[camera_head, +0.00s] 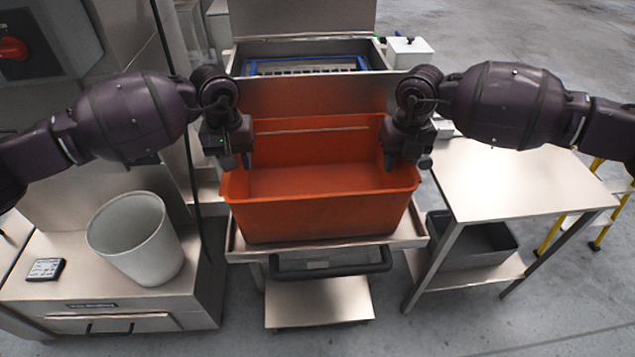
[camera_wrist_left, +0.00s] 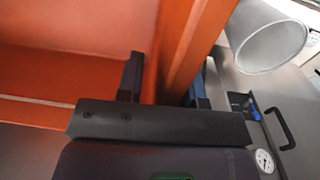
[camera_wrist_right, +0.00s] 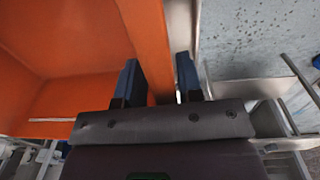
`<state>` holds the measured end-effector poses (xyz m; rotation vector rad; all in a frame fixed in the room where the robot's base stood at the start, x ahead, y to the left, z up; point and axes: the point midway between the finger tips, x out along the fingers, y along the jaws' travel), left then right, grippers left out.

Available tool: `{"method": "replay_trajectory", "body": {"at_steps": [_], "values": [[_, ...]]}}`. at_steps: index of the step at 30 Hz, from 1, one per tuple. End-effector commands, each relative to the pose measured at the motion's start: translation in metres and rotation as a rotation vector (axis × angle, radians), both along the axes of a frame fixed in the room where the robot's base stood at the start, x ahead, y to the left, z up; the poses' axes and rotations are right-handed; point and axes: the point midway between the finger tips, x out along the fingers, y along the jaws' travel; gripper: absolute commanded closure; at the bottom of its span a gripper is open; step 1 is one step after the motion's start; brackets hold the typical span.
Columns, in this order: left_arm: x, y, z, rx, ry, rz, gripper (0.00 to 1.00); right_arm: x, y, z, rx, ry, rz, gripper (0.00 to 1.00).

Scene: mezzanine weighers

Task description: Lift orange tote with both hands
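The orange tote (camera_head: 315,212) is an open, empty-looking bin sitting level on a metal tray-topped stand (camera_head: 408,241). My left gripper (camera_head: 236,160) is at the tote's left side wall, pointing down. In the left wrist view, its fingers (camera_wrist_left: 166,82) are apart, one inside the tote and one outside the wall. My right gripper (camera_head: 402,160) is at the right side wall. In the right wrist view, its fingers (camera_wrist_right: 158,80) straddle that wall, with a narrow gap showing beside the outer finger.
A steel side table (camera_head: 510,180) stands close on the right, with a grey bin (camera_head: 475,242) on its lower shelf. A white bucket (camera_head: 137,238) stands on a metal cabinet (camera_head: 190,290) at left. Behind the tote is a machine with a blue-framed tray (camera_head: 305,66).

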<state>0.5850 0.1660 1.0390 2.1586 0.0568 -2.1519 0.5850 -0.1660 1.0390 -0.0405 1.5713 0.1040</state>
Motion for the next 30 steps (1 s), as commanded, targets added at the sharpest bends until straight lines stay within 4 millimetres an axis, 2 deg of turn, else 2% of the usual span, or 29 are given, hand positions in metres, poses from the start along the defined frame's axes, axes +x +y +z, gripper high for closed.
{"method": "replay_trajectory", "body": {"at_steps": [5, 14, 21, 30], "values": [[0.0000, -0.0003, -0.0083, 0.000, 0.000, 0.000, 0.66, -0.0001, 0.0007, -0.0083, 0.000, 0.000, 0.001, 0.66], [-0.0001, -0.0004, -0.0095, 0.000, 0.000, 0.000, 0.66, -0.0001, 0.0007, -0.0094, 0.000, 0.000, 0.001, 0.66], [-0.0002, -0.0011, -0.0093, -0.001, 0.000, -0.001, 1.00, -0.0002, 0.0011, -0.0092, 0.001, -0.001, 0.001, 1.00], [-0.0009, -0.0042, -0.0088, -0.006, -0.001, -0.005, 1.00, -0.0010, 0.0045, -0.0086, 0.006, -0.001, 0.006, 1.00]]}}
